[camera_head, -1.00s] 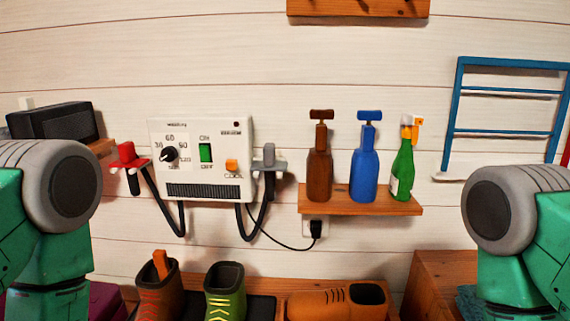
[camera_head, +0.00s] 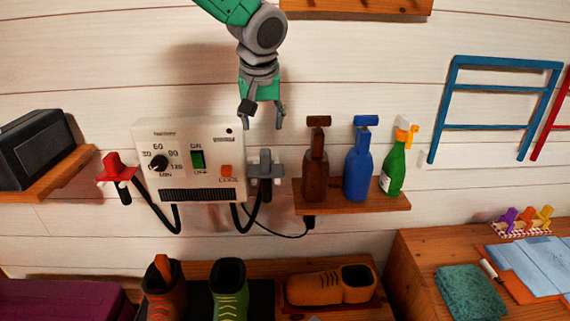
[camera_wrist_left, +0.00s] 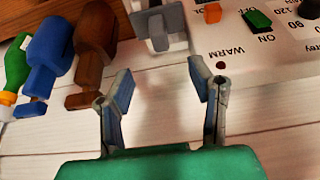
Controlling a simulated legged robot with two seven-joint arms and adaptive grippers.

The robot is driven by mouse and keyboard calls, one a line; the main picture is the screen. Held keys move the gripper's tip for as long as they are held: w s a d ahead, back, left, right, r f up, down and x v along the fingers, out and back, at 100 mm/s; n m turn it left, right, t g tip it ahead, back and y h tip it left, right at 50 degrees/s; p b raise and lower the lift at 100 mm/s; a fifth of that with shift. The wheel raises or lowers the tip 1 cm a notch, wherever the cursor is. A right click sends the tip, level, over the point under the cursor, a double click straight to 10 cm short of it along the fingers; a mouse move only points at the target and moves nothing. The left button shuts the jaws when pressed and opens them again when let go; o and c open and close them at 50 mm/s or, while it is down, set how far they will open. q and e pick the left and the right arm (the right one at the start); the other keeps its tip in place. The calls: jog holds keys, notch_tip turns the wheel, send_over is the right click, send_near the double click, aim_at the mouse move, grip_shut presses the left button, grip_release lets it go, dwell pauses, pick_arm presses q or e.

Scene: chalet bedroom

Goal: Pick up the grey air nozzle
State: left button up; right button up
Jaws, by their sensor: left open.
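The grey air nozzle (camera_head: 265,168) hangs in a holder at the right side of the white wall dryer box (camera_head: 188,160), with a black hose below it. My left gripper (camera_head: 263,115) comes down from above, open and empty, with its fingertips a short way above the nozzle. In the left wrist view the open fingers (camera_wrist_left: 160,85) show apart, and the grey nozzle (camera_wrist_left: 158,25) lies beyond them at the top, partly cut off by the frame edge. A red nozzle (camera_head: 116,168) hangs at the box's left side. My right gripper is out of view.
A small wooden shelf (camera_head: 352,202) right of the nozzle holds brown (camera_head: 316,155), blue (camera_head: 358,165) and green (camera_head: 394,170) bottles. Shoes (camera_head: 229,290) stand below on a bench. A black speaker (camera_head: 32,150) sits at left.

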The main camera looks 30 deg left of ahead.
aim_at(265, 153)
pick_arm(q)
jog(key=x, duration=0.7)
jog(key=shift+w+d+f+p, duration=0.15)
jog(key=shift+f+p, duration=0.2)
jog(key=shift+p, duration=0.05)
jog(key=shift+w+a+f, duration=0.1)
jog(key=shift+a+f, duration=0.25)
jog(key=shift+f, duration=0.1)
jog(key=p+x, duration=0.1)
jog(key=x, duration=0.3)
jog(key=shift+w+a+f+p, duration=0.15)
jog(key=shift+w+f+p, duration=0.05)
jog(key=shift+p, duration=0.15)
jog(key=shift+w+f, duration=0.15)
jog(key=shift+f, duration=0.1)
jog(key=shift+r, duration=0.1)
jog(key=c, duration=0.3)
grip_shut()
